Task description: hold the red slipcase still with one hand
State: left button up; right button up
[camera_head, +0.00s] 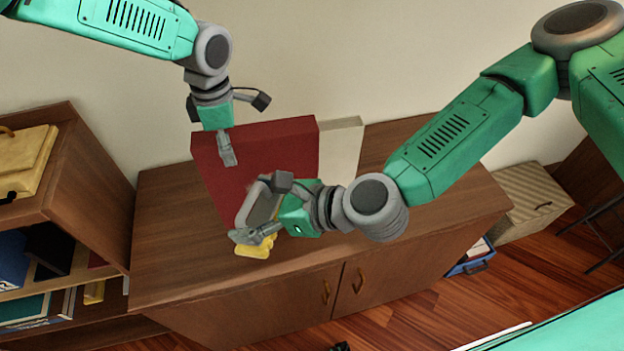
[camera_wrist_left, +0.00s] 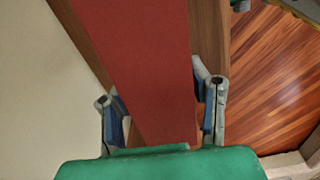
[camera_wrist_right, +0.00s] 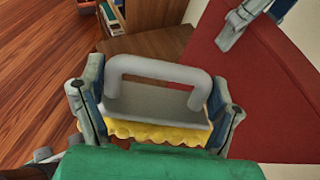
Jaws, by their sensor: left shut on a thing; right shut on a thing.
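The red slipcase (camera_head: 285,140) stands upright on the wooden cabinet top, against the wall side. My left gripper (camera_head: 227,150) is shut across its left part from above. In the left wrist view the fingers lie on both sides of the red slipcase (camera_wrist_left: 140,55). My right gripper (camera_head: 258,212) is shut on a grey-handled tool with a yellow underside (camera_wrist_right: 155,100), in front of the slipcase and low near the cabinet top. The yellow part (camera_head: 257,247) shows below the fingers. Whether it touches the cabinet top or slipcase is unclear.
A cream block or book (camera_head: 341,150) stands at the slipcase's right. The cabinet top (camera_head: 170,250) is bare at left and right. A bookshelf (camera_head: 85,170) with a yellow folder (camera_head: 30,160) stands at left. A striped box (camera_head: 520,205) and blue bin (camera_head: 470,262) are on the floor at right.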

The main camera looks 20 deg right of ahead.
jog(key=s+a+f+n+g, duration=0.1)
jog(key=a+n+g, duration=0.1)
jog(key=s+a+n+g+h, duration=0.1)
jog(key=a+n+g, duration=0.1)
jog(key=g, duration=0.1)
jog(key=s+a+f+n+g, duration=0.1)
jog(key=a+n+g, duration=0.1)
jog(key=a+n, duration=0.1)
jog(key=shift+s+a+f+g+h, duration=0.1)
jog(key=shift+s+f+g+h, duration=0.15)
jog(key=shift+f+g+h, duration=0.05)
jog(key=shift+c, duration=0.2)
notch_tip(320, 180, down, 7)
jog(key=s+d+n+g+h, duration=0.1)
jog(key=s+n+g+h, duration=0.1)
jog(key=n+h, duration=0.85)
jog(key=shift+w+d+r+n+t+y, duration=0.15)
jog(key=shift+w+d+n+t, duration=0.25)
jog(key=shift+w+d+n, duration=1.15)
jog(key=shift+w+d+r+n+t+y, duration=0.15)
jog(key=shift+w+d+n+t, duration=0.6)
jog(key=shift+w, duration=1.5)
jog(key=shift+w+d+r+n+t+y, duration=0.1)
jog(key=shift+w+d+n+y, duration=0.15)
jog(key=shift+w+d+n, duration=1.05)
